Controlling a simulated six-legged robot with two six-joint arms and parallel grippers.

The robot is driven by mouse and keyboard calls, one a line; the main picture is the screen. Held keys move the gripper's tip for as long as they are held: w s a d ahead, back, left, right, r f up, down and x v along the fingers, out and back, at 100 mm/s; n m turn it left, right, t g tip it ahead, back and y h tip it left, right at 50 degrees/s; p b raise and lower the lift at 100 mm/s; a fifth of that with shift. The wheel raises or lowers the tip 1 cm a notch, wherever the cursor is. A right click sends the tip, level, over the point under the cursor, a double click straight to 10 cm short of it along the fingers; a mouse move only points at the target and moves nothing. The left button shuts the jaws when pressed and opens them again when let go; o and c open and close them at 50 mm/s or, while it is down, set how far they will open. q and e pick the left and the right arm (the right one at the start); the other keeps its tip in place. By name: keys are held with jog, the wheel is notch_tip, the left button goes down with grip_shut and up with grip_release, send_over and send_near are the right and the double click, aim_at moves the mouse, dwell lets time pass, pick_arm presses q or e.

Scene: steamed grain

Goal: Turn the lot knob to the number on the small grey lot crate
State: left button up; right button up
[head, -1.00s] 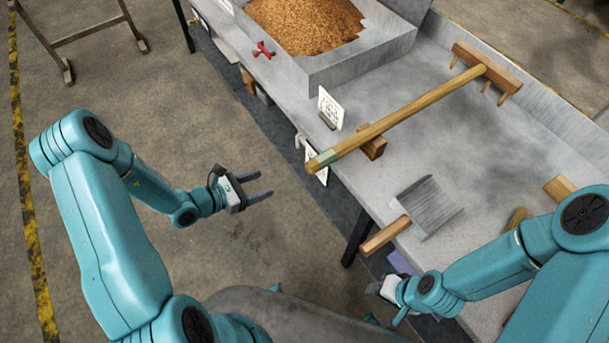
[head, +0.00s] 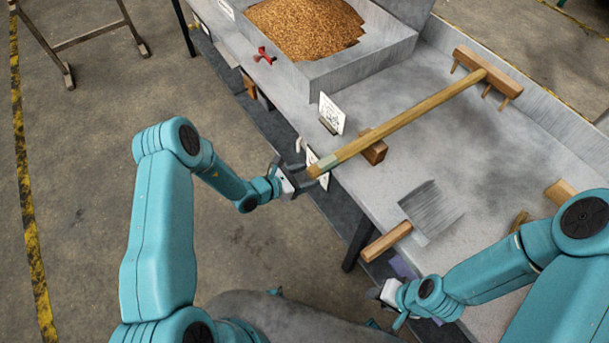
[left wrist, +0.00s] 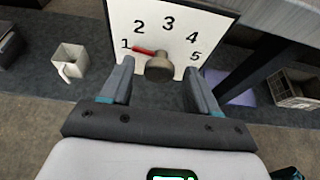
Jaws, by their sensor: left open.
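A white dial plate (left wrist: 180,22) numbered 1 to 5 fills the top of the left wrist view. The round lot knob (left wrist: 158,70) sits at its lower middle, with its red pointer (left wrist: 143,51) toward the 1. My left gripper (left wrist: 160,76) is open, a finger on each side of the knob; I cannot tell if either touches it. In the head view my left gripper (head: 303,178) is at the table's front edge, near the rake handle's end. My right gripper (head: 384,297) is low by the table edge, its jaws unclear. No numbered lot crate can be made out.
The grey table (head: 372,190) holds a rake (head: 420,107), a scoop (head: 428,211), a wooden block (head: 373,150), a standing card (head: 331,114) and a grain bin (head: 345,72). A pale box (left wrist: 70,60) and a slatted crate (left wrist: 293,90) stand below the dial.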

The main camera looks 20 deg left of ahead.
pick_arm(q)
jog(key=shift+c, duration=0.2)
jog(key=c, duration=1)
jog(key=shift+s+d+f+m+t+y+b, duration=0.25)
jog(key=shift+m+t+b, duration=1.05)
jog(key=shift+m, duration=1.95)
jog(key=shift+w+a+f+m+t+y+b, duration=0.15)
jog(key=shift+m+t+y+b, duration=0.75)
jog(key=shift+m, duration=2.3)
jog(key=shift+s+d+f+m+t+h+b, duration=0.1)
jog(key=shift+m+t+b, duration=1.55)
jog(key=shift+m, duration=1.6)
jog(key=shift+t, duration=0.35)
